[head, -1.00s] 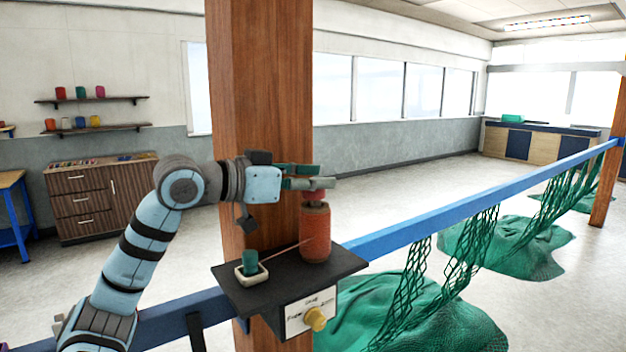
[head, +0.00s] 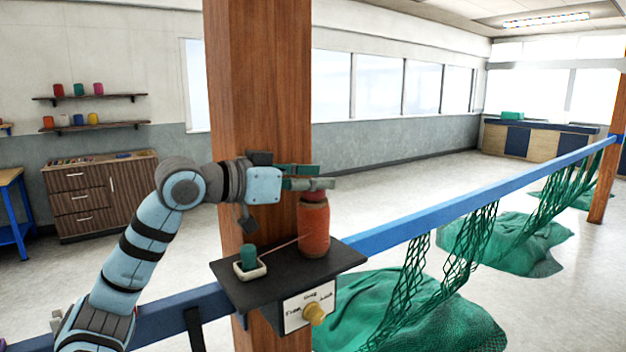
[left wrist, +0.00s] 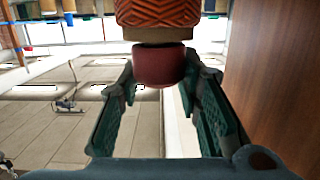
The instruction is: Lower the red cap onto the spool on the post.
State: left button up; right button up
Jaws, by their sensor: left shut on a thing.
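The red spool (head: 314,228) stands upright on the dark shelf (head: 262,290) fixed to the wooden post (head: 258,80). My left gripper (head: 318,184) is just above the spool's top, its fingers pointing right. It is shut on the red cap (left wrist: 160,66), which sits between the two fingers in the left wrist view. There the spool (left wrist: 165,12) and its brown end rim (left wrist: 158,34) appear directly against the cap. I cannot tell whether they touch. In the head view the fingers mostly hide the cap. My right gripper is not in view.
A small green spool (head: 249,257) stands in a white dish (head: 250,270) left of the red spool. A thin strand runs between them. A yellow knob (head: 315,313) is on the shelf's front. A blue rail (head: 480,187) with green nets (head: 420,315) runs right.

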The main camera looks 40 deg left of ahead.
pick_arm(q)
jog(key=o, duration=1.1)
jog(key=shift+r, duration=0.15)
notch_tip(320, 180, up, 10)
jog(key=shift+f, duration=0.1)
jog(key=shift+a, duration=0.1)
